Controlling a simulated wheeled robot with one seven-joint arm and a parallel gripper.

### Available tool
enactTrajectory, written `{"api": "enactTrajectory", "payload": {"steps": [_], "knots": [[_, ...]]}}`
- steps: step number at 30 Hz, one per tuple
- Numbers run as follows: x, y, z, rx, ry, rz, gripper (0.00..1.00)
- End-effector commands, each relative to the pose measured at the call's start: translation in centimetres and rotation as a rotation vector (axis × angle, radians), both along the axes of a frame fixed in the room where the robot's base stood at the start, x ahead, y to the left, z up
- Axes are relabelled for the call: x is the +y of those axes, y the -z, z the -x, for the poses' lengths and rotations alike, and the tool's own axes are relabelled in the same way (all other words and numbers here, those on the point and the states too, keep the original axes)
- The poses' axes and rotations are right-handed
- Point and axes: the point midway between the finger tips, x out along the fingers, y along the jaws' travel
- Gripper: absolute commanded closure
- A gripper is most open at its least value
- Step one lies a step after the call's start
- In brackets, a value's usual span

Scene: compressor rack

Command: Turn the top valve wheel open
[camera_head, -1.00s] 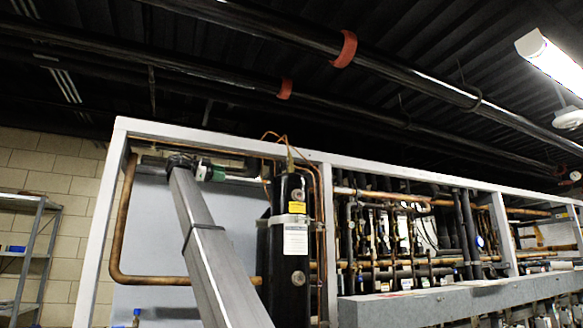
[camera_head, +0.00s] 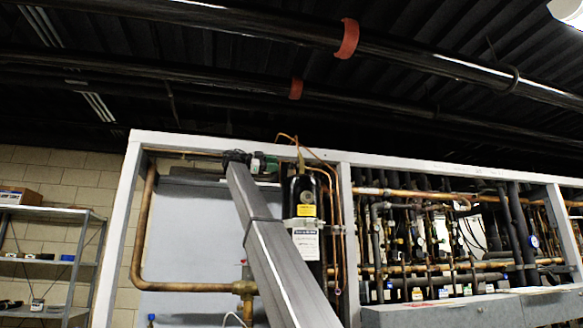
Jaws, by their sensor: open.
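No valve wheel can be made out with certainty in the head view. The upper end of my arm, dark with a green part, is in front of the rack's top left bay. My gripper (camera_head: 273,164) is at its right end, open, small and dark, with its fingers hard to make out. It appears close to the left of the black cylinder (camera_head: 304,240); I cannot tell the depth gap. A brass fitting (camera_head: 243,287) sits on the copper pipe lower down. My grey arm link hides part of this bay.
The rack's white frame (camera_head: 126,215) borders the bay on the left and above. Thin copper tubes (camera_head: 333,200) run beside the cylinder. Many pipes (camera_head: 420,250) fill the right bay above a grey ledge (camera_head: 450,312). A metal shelf (camera_head: 45,262) stands at left. Black pipes cross overhead.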

Motion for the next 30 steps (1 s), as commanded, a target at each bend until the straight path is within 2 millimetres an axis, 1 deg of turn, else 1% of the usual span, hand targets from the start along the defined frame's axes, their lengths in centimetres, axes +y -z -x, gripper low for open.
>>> {"api": "enactTrajectory", "payload": {"steps": [1, 6, 12, 17, 25, 26, 27, 29, 30], "knots": [[-1.1, 0.0, -0.2, 0.0, 0.002, 0.0, 0.56], [-3.9, 0.0, -1.1, 0.0, 0.001, 0.0, 0.56], [-6.3, 0.0, -1.8, 0.0, 0.002, 0.001, 0.56], [-7.0, 0.0, -2.0, 0.0, 0.0, 0.0, 0.56], [-7.1, 0.0, -2.0, 0.0, -0.001, 0.001, 0.56], [-7.1, 0.0, -2.0, 0.0, -0.001, 0.001, 0.59], [-7.1, 0.0, -2.0, 0.0, -0.001, 0.001, 0.72], [-7.1, 0.0, -2.0, 0.0, -0.001, 0.001, 0.91], [-7.1, 0.0, -2.0, 0.0, 0.0, 0.0, 0.91]]}}
